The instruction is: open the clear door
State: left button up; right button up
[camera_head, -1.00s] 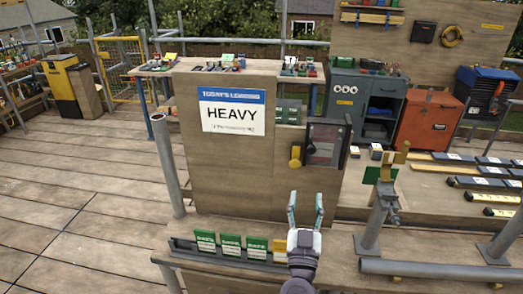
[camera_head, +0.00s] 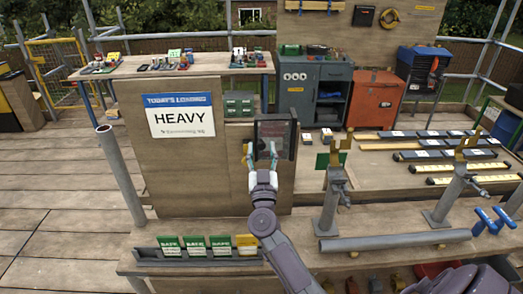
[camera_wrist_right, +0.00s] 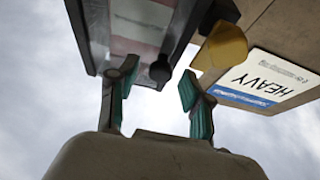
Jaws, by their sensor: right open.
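The clear door (camera_head: 281,138) is a see-through panel in a dark frame, at the right edge of the upright wooden board (camera_head: 180,165). It looks closed against its box. In the right wrist view the clear door (camera_wrist_right: 140,22) fills the upper left, with a black knob (camera_wrist_right: 160,71) at its lower edge. My right gripper (camera_head: 260,152) is in front of the door. In the wrist view my right gripper (camera_wrist_right: 157,82) is open, its green-padded fingers on either side of the knob and apart from it. My left gripper is out of view.
A yellow handle-like part (camera_wrist_right: 224,45) sits beside the door, close to one finger. A sign reading HEAVY (camera_head: 179,116) is on the board. Green and yellow cards (camera_head: 195,245) stand in a front rack. Metal posts (camera_head: 330,205) stand to the right.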

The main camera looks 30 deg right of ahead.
grip_shut()
dwell(0.5)
